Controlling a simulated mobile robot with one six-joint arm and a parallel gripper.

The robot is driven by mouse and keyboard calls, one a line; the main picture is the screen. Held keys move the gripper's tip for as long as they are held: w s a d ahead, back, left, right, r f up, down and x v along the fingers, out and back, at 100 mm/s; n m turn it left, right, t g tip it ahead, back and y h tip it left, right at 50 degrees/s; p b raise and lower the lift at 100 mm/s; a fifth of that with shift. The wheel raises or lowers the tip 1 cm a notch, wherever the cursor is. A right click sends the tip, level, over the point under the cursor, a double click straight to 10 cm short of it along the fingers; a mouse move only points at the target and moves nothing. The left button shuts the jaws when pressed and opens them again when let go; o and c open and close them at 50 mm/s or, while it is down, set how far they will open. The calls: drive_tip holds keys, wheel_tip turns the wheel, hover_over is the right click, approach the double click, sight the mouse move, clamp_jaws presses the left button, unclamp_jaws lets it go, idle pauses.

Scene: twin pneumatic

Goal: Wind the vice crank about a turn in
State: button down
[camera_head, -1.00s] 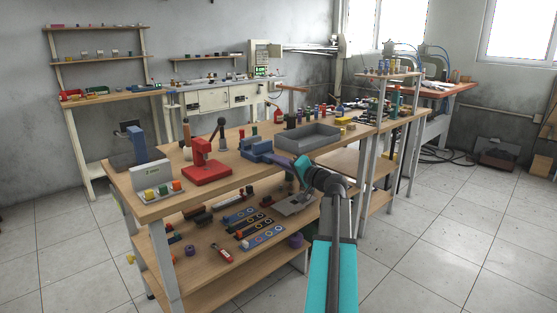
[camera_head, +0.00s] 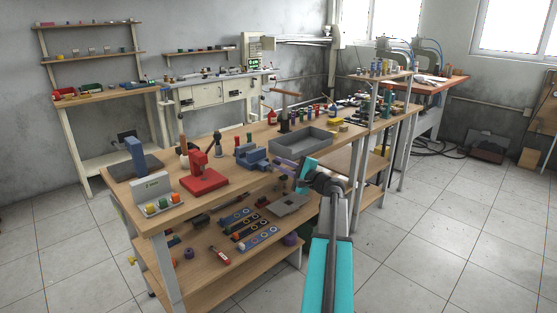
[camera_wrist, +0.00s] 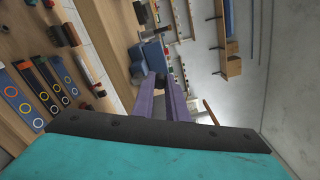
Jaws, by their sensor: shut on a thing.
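The blue vice (camera_head: 250,155) stands on the wooden bench top, near its front edge. It also shows in the wrist view (camera_wrist: 152,56), just beyond my fingertips. My gripper (camera_head: 276,160) reaches in from the right at the vice's near end. In the wrist view its two purple fingers (camera_wrist: 160,78) point at the vice and are shut at the crank. The crank itself is hidden by the fingers and too small to make out, so its angle cannot be told.
A grey tray (camera_head: 302,143) sits right of the vice, close to my gripper. A red press (camera_head: 204,172) stands to the left. The lower shelf holds several blue strips (camera_head: 258,238) and a grey plate (camera_head: 292,204).

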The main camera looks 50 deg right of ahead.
drive_tip(key=shift+s+d+f+m+p, duration=0.1)
drive_tip(key=shift+d+f+m+p, duration=0.5)
drive_tip(key=shift+m+p, duration=1.55)
drive_tip(key=shift+d+f+m+p, duration=0.35)
drive_tip(key=shift+d+m+p, duration=0.4)
drive_tip(key=shift+m+p, duration=1.45)
drive_tip(key=shift+s+d+f+m+p, duration=0.1)
drive_tip(key=shift+d+f+m+p, duration=0.5)
drive_tip(key=shift+m+p, duration=1.55)
drive_tip(key=shift+d+m+b, duration=0.1)
drive_tip(key=shift+m+b, duration=0.2)
drive_tip(key=shift+m, duration=0.1)
drive_tip(key=c, duration=1.7)
unclamp_jaws()
drive_tip(key=shift+c, duration=0.2)
drive_tip(key=s+a+b, duration=0.1)
drive_tip(key=s, duration=1.2)
drive_tip(key=shift+s+b, duration=0.35)
drive_tip(key=shift+b, duration=0.05)
